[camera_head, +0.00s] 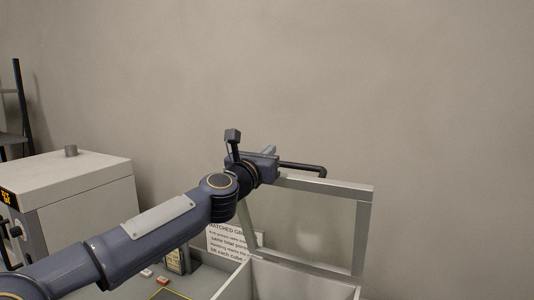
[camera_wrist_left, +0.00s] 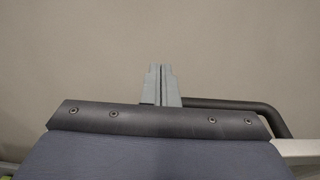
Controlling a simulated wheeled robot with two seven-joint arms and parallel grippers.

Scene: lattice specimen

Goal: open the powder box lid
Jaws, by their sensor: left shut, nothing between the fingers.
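The powder box (camera_head: 300,281) is at the bottom centre right of the head view, a pale open-topped box. Its lid (camera_head: 364,235) is a pale frame around a see-through panel, standing raised at a steep angle above the box. A black bar handle (camera_head: 305,166) is on the lid's top edge. My left gripper (camera_head: 270,151) is shut and empty, beside the handle's left end. In the left wrist view the closed fingertips (camera_wrist_left: 162,72) stand in front of the wall, and the handle (camera_wrist_left: 245,106) passes on the right. I cannot tell if they touch. My right gripper is out of view.
A pale machine (camera_head: 85,185) with a dark display stands at the left. A printed sign (camera_head: 226,240) and small items, including a red-and-white piece (camera_head: 162,281), are on the bench behind my left arm. A dark rack stands at far left. The wall behind is bare.

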